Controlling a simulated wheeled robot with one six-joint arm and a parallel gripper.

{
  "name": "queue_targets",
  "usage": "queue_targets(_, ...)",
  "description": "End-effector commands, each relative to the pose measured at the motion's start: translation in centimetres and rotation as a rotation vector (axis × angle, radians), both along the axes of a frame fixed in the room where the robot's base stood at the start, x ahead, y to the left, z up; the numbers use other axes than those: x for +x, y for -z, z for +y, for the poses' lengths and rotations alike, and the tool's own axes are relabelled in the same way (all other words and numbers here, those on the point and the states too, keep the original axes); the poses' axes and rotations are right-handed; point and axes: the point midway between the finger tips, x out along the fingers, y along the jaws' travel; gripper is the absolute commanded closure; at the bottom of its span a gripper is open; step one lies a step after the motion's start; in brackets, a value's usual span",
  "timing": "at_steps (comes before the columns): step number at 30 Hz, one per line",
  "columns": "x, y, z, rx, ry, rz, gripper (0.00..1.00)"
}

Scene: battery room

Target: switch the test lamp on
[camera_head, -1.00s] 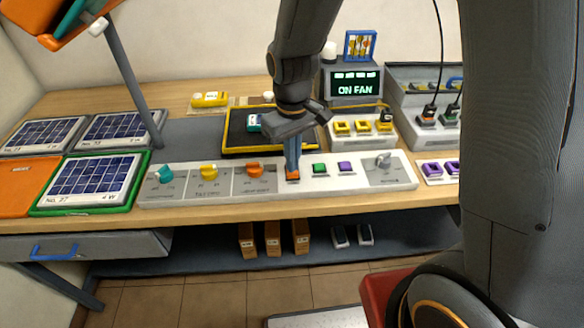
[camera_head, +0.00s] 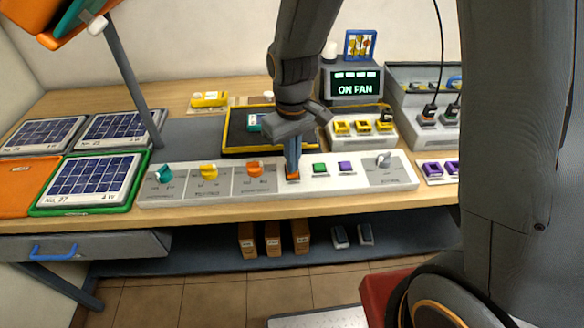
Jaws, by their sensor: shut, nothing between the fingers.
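A long white control panel (camera_head: 217,195) lies along the bench's front. It carries a teal knob (camera_head: 165,174), a yellow knob (camera_head: 208,169), an orange knob (camera_head: 255,168), a green button (camera_head: 320,168), a purple button (camera_head: 345,167) and a grey lever switch (camera_head: 384,160) at the right. A small screen (camera_head: 354,87) reads "ON FAN". I cannot identify the test lamp.
Behind the panel is a yellow-edged black tray (camera_head: 240,138). Yellow sockets (camera_head: 363,126) and a grey unit with plugged cables (camera_head: 425,118) stand at the right. Solar panels (camera_head: 90,180) lie at the left, near a slanted grey post (camera_head: 132,85). Purple sockets (camera_head: 433,170) are at the right.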

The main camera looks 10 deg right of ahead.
Motion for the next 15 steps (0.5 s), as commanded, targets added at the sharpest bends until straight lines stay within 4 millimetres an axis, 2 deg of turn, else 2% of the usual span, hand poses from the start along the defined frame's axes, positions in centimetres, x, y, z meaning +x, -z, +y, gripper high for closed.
queue_targets(15,-0.02,0.75,0.0,0.0,0.0,0.001,1.0)
